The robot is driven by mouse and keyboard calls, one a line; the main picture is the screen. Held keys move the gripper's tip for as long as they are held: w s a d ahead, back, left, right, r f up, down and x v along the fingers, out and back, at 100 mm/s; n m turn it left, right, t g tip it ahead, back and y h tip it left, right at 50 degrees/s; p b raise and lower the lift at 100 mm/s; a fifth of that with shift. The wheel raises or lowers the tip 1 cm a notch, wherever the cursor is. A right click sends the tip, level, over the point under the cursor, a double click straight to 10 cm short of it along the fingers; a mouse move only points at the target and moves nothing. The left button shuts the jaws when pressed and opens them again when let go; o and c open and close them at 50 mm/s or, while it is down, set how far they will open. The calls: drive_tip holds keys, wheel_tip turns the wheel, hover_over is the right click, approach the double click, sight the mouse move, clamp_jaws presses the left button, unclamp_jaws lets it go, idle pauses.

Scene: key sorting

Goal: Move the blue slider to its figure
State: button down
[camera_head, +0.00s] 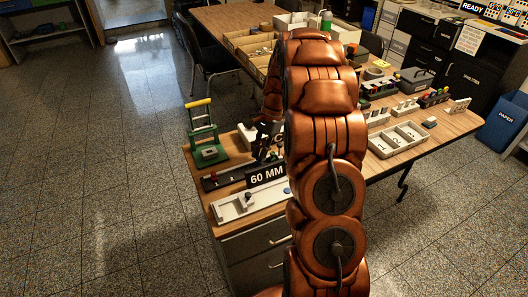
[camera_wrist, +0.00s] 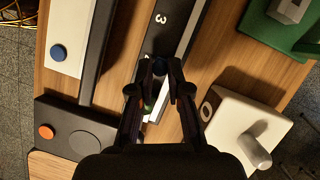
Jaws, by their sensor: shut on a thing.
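The blue slider (camera_wrist: 159,68) shows as a small dark blue piece between my fingertips in the wrist view. Which figure belongs to the slider cannot be told.
Left of the scale are a white plate with a blue button (camera_wrist: 58,52) and a black plate with an orange button (camera_wrist: 46,131). A white block with a knob (camera_wrist: 245,140) stands close at right. A green stand (camera_head: 208,152) and a 60 MM sign (camera_head: 268,176) are on the bench.

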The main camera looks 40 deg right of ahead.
drive_tip(key=c, duration=1.1)
unclamp_jaws()
drive_tip(key=v, duration=1.2)
